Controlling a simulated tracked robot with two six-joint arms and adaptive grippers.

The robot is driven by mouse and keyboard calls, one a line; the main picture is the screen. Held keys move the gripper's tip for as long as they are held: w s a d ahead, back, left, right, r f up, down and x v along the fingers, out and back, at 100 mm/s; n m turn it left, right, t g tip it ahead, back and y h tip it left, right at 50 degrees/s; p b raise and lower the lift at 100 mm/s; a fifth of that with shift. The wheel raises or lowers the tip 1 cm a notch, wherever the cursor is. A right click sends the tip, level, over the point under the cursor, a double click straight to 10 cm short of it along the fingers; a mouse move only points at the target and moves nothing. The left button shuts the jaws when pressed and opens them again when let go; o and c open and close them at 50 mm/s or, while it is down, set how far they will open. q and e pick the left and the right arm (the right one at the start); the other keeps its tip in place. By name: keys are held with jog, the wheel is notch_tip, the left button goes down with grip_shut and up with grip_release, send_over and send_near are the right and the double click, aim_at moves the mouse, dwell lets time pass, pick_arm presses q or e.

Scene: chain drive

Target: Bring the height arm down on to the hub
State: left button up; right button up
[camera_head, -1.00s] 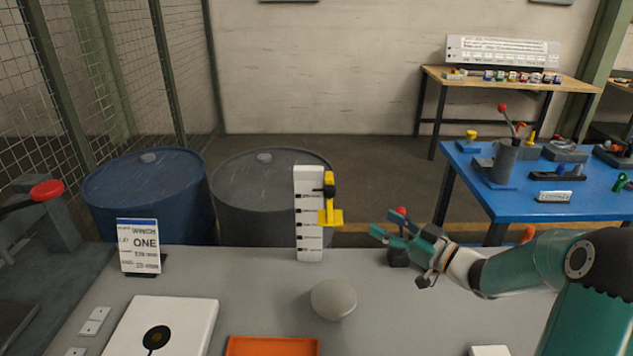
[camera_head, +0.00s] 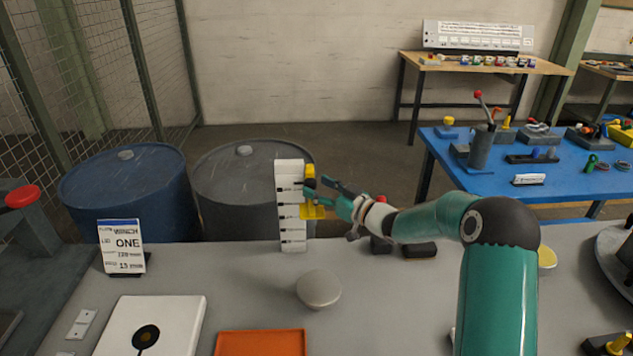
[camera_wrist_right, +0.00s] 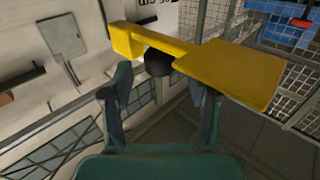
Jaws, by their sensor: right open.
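The yellow height arm (camera_head: 312,212) hangs on the upright white scale post (camera_head: 290,237) at the table's back edge, well above the tabletop. In the right wrist view the yellow arm (camera_wrist_right: 232,72) crosses in front of my fingers, with its dark round knob (camera_wrist_right: 158,62) ahead of the gap between them. My right gripper (camera_head: 324,193) is open at the arm, fingers spread on either side of the knob; contact cannot be told. A grey rounded disc (camera_head: 318,288), perhaps the hub, sits on the table in front of the post. My left gripper is not in view.
An orange tray (camera_head: 262,343) and a white plate with a black disc (camera_head: 147,337) lie at the front. Barrels (camera_head: 130,195) stand behind the table. Dark blocks (camera_head: 418,250) lie right of the post.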

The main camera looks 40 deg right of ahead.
jog(key=shift+x, duration=0.95)
